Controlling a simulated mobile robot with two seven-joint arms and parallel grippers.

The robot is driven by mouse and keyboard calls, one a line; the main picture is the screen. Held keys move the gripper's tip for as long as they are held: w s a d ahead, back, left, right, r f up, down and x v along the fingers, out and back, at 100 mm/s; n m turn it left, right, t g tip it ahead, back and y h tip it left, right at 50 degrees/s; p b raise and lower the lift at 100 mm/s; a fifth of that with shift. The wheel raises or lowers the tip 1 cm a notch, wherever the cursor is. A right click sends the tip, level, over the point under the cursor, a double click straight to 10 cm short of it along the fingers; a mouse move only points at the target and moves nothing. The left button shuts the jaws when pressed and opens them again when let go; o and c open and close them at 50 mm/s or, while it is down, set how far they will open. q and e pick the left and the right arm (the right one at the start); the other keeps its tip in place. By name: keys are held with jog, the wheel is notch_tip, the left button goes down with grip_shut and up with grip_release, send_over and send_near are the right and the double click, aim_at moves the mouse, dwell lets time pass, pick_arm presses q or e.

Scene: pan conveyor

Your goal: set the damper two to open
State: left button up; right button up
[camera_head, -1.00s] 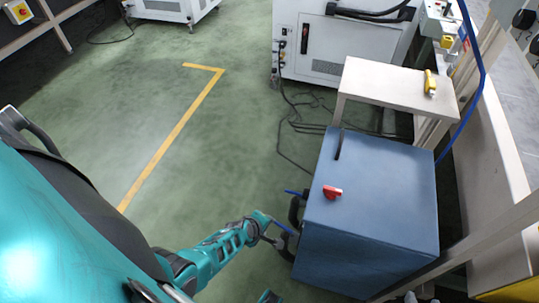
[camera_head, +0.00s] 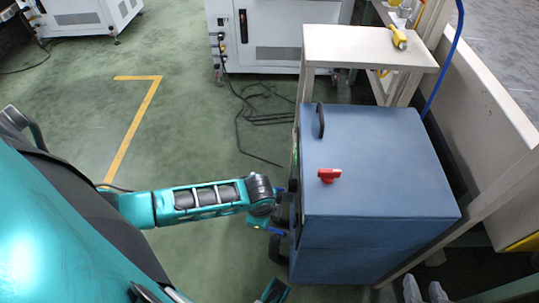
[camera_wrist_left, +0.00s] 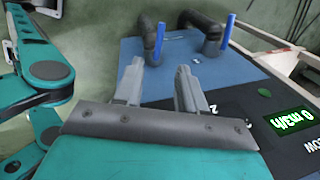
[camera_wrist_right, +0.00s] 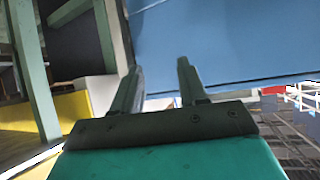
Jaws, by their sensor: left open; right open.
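A blue cabinet (camera_head: 375,170) stands right of my body in the head view. In the left wrist view, its blue panel (camera_wrist_left: 125,60) carries two dark levers with blue tips: one lever (camera_wrist_left: 152,40) left, the other (camera_wrist_left: 208,30) right. A small "2" (camera_wrist_left: 213,108) is printed on the dark plate. My left gripper (camera_wrist_left: 160,80) is open and empty, facing the panel short of the levers. My right gripper (camera_wrist_right: 158,80) is open and empty below a large blue surface (camera_wrist_right: 215,40). A teal part of it shows at the head view's bottom edge (camera_head: 272,291).
A green display (camera_wrist_left: 301,127) reads 0 m3/h. The cabinet top bears a red switch (camera_head: 329,175) and black handle (camera_head: 321,121). A pale table (camera_head: 350,45) stands behind it. Frame posts (camera_head: 500,200) stand right; cables (camera_head: 260,110) lie on the floor.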

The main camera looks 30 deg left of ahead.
pick_arm(q)
jog(key=b, duration=0.4)
send_over(272, 231)
jog(key=s+a, duration=0.1)
notch_tip(272, 231, down, 8)
jog(key=f+b, duration=0.2)
jog(key=f, duration=0.2)
jog(key=shift+w+a+f+b, duration=0.2)
jog(key=shift+w+b, duration=0.1)
jog(key=shift+b, duration=0.1)
grip_shut()
pick_arm(e)
jog(key=f, duration=0.3)
jog(key=a+f, duration=0.1)
jog(key=shift+w+f, duration=0.25)
jog(key=shift+w, duration=0.05)
